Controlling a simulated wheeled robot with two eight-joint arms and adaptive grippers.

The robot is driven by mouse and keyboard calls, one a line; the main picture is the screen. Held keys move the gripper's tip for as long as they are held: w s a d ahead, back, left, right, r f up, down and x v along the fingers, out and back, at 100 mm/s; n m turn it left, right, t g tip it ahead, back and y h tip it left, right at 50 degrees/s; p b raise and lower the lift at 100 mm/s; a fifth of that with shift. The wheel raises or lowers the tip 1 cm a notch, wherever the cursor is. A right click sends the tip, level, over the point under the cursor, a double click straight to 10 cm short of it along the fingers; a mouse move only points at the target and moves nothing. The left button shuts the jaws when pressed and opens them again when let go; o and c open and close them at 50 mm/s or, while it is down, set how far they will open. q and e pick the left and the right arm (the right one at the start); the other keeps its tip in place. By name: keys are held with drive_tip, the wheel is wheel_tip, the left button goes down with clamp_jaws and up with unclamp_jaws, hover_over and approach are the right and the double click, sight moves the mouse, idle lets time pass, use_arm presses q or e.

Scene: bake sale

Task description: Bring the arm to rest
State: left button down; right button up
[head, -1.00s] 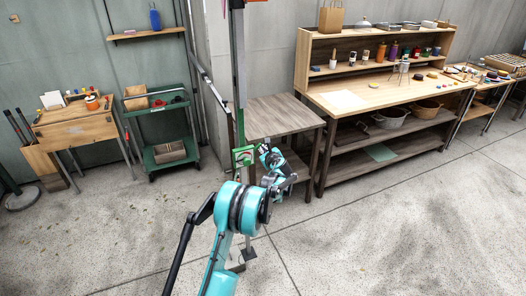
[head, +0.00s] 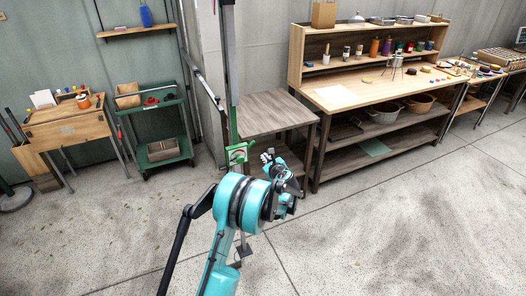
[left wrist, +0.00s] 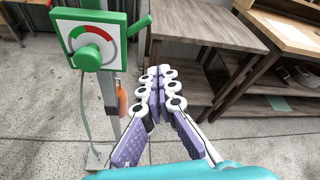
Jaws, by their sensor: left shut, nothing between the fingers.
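My left gripper (head: 268,157) is in front of the small wooden table in the head view, at the end of my teal left arm (head: 243,203). In the left wrist view its two purple-padded fingers (left wrist: 160,72) come together at the tips, with nothing between them. The gripper is beside the post that carries a green-framed dial box (left wrist: 92,42); the box also shows in the head view (head: 238,154), just left of the gripper. I cannot tell whether they touch. My right gripper is not in view.
The small wooden table (head: 262,112) stands just behind the gripper. A long workbench (head: 345,98) with jars stands right of it. A green cart (head: 160,120) and a wooden desk (head: 68,130) stand at the left. The concrete floor at the right front is clear.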

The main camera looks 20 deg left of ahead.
use_arm(q)
drive_tip(key=shift+s+d+r, duration=0.1)
drive_tip(key=shift+s+d, duration=0.35)
drive_tip(key=shift+s, duration=0.1)
drive_tip(key=s+d+r+n+g+h, duration=0.1)
drive_tip(key=s+d+r+n+h, duration=0.1)
drive_tip(key=s+d+r+n, duration=0.5)
drive_tip(key=s+r+n+g+h, duration=0.15)
drive_tip(key=s+r+n, duration=0.3)
drive_tip(key=s, duration=0.55)
drive_tip(key=s+d+f+n+h, duration=0.1)
drive_tip(key=s+d+n+h, duration=0.1)
drive_tip(key=s, duration=0.6)
drive_tip(key=s+d+f+n+g+h, duration=0.1)
drive_tip(key=s+d+n+h, duration=0.1)
drive_tip(key=s+d+n, duration=0.3)
drive_tip(key=s+d+f+n+h, duration=0.1)
drive_tip(key=s+d+n, duration=0.3)
drive_tip(key=s, duration=0.9)
drive_tip(key=shift+s+d+h, duration=0.15)
drive_tip(key=shift+d+h, duration=0.4)
drive_tip(key=shift+n, duration=0.25)
